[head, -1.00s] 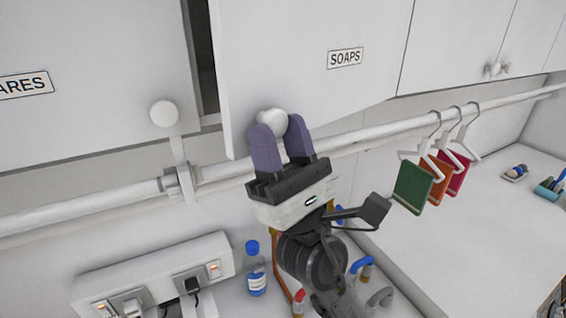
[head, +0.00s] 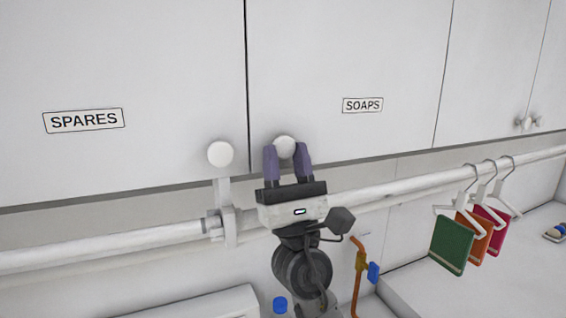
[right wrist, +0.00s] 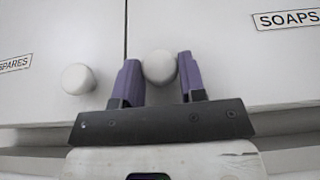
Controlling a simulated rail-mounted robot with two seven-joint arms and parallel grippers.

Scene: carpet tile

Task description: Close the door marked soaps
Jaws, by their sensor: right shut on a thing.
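The door marked SOAPS (head: 345,55) is a white cabinet door with its label at the right of centre. It sits flush beside the door marked SPARES (head: 120,60), with only a thin dark seam between them. Its round white knob (head: 284,146) is at its lower left corner. My right gripper (head: 287,160) is shut on that knob, one purple finger on each side. The right wrist view also shows the knob (right wrist: 159,67) between the fingers (right wrist: 160,82). My left gripper is in neither view.
A white rail (head: 390,186) runs below the doors, held by a bracket (head: 228,222) left of my gripper. Green, orange and pink cloths (head: 452,246) hang from it at right. The SPARES knob (head: 220,153) is close to my gripper's left.

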